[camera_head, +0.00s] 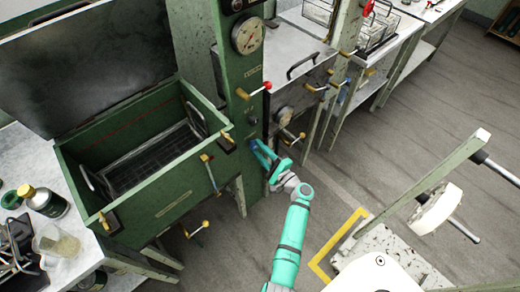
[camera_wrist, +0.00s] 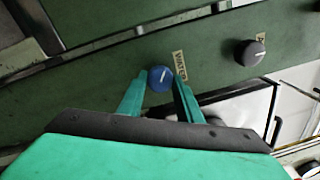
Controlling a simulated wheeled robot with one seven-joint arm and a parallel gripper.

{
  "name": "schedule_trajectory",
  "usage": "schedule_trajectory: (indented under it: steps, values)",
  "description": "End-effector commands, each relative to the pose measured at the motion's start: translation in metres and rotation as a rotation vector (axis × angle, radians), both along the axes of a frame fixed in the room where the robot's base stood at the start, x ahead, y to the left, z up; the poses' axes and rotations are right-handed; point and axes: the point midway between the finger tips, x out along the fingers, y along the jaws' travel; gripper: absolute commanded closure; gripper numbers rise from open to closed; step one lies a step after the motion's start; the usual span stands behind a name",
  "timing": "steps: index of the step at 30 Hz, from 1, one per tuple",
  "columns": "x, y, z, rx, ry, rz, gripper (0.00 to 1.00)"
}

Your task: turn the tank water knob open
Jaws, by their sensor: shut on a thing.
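The blue water knob (camera_wrist: 160,77) sits on the green panel (camera_wrist: 95,85), beside a label reading WATER (camera_wrist: 180,66). A white line on its face tilts up to the right. My gripper (camera_wrist: 159,88) has one finger on each side of the knob and is shut on it. In the head view my teal gripper (camera_head: 259,151) reaches the lower front of the green column (camera_head: 243,88). The knob is small there and mostly hidden by the fingers.
A second, dark knob (camera_wrist: 249,52) is to the right of the water knob. A red-tipped lever (camera_head: 266,87) and a round gauge (camera_head: 248,35) are higher on the column. An open green tank (camera_head: 165,195) stands to the left.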

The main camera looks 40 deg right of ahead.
Motion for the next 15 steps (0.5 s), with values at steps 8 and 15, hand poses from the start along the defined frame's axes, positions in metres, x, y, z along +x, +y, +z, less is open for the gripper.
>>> schedule_trajectory:
  steps: [8, 15]
  values:
    - [0.0008, -0.0018, -0.0009, -0.254, -0.019, -0.004, 0.9]
    - [-0.001, -0.0037, -0.0012, -0.432, -0.034, -0.005, 0.9]
